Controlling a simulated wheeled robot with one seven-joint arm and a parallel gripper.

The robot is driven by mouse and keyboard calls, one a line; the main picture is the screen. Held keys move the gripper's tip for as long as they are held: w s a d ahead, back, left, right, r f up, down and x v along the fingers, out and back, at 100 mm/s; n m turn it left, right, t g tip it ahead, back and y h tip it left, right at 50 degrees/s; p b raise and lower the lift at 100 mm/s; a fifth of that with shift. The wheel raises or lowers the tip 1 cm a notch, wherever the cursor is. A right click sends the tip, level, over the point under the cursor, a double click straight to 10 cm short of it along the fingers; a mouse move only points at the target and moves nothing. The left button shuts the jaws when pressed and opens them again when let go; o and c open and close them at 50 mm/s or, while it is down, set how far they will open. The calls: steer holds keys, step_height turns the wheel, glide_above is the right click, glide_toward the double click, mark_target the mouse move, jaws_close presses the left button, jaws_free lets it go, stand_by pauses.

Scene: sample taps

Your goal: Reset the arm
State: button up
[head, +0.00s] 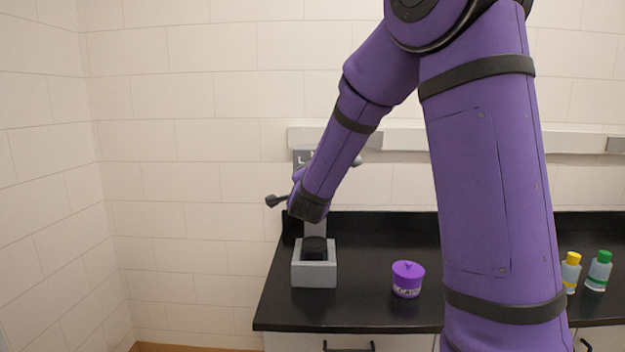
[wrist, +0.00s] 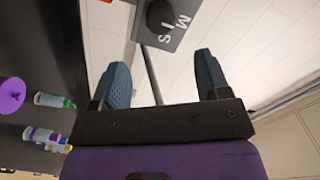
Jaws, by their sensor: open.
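My gripper (wrist: 164,76) is open in the wrist view, with its two blue-grey fingers apart and nothing held between them. Beyond the fingers is a grey panel (wrist: 176,32) with a round black knob (wrist: 160,15) and partly seen letters. A thin grey rod runs down behind the fingers; I cannot tell whether it is close to them. In the head view my purple arm bends down to the left, over the back of the counter, and the fingers cannot be made out there. A dark lever end (head: 272,201) sticks out left of the arm's end.
The black counter (head: 365,312) carries a grey open box (head: 314,274) with a dark round thing (head: 314,248) inside, a purple lidded pot (head: 408,279), a yellow-capped bottle (head: 570,273) and a green-capped bottle (head: 599,271). A tiled wall stands behind. Counter space around the pot is clear.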

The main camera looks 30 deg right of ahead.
stand_by(0.3)
steer(key=s+a+r+n+g+y, duration=0.2)
steer(key=s+a+r+n+y, duration=0.2)
steer(key=s+a+n+y, duration=0.65)
steer(key=s+a+f+n+g, duration=0.1)
steer(key=s+n+g, duration=0.3)
steer(key=s, duration=0.9)
steer(key=s+a+f+n+g, duration=0.1)
steer(key=s+f+n+g, duration=0.1)
steer(key=s, duration=1)
steer(key=shift+s+f+n+g, duration=0.15)
steer(key=shift+s+n+g, duration=0.25)
steer(key=shift+n+g, duration=0.65)
